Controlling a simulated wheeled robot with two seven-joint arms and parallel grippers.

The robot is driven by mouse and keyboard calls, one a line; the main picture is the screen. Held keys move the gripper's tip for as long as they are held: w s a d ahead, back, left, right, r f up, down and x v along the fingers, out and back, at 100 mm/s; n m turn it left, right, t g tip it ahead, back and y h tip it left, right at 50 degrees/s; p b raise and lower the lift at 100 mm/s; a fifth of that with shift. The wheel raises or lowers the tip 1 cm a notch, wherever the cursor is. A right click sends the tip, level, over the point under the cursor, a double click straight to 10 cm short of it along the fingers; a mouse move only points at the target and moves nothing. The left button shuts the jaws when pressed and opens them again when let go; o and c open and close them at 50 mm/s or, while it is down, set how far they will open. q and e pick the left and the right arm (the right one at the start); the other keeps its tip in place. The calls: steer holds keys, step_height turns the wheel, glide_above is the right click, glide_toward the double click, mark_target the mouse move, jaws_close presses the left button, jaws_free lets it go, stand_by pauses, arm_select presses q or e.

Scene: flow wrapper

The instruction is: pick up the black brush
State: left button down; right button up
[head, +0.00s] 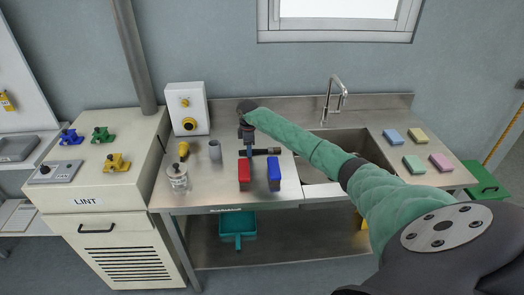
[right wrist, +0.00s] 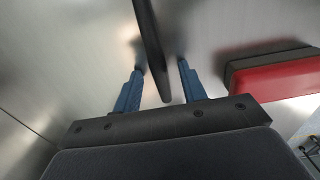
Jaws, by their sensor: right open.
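The black brush (head: 274,151) lies on the steel worktop behind the red and blue blocks in the head view. In the right wrist view a long dark bar, seemingly the handle of the black brush (right wrist: 150,45), runs from the top edge down between the blue fingers. My right gripper (head: 246,143) points down at the brush's left end in the head view. It is open in the right wrist view (right wrist: 161,72), with a finger on each side of the bar and gaps visible. The far end of the bar is out of that view. My left gripper is not in view.
A red block (head: 244,174) and a blue block (head: 273,174) stand in front; the red one, with a dark layer, is right of the fingers in the right wrist view (right wrist: 285,85). A grey cup (head: 215,150), clear jar (head: 178,176) and sink (head: 350,147) are nearby.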

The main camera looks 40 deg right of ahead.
jaws_close()
stand_by(0.6)
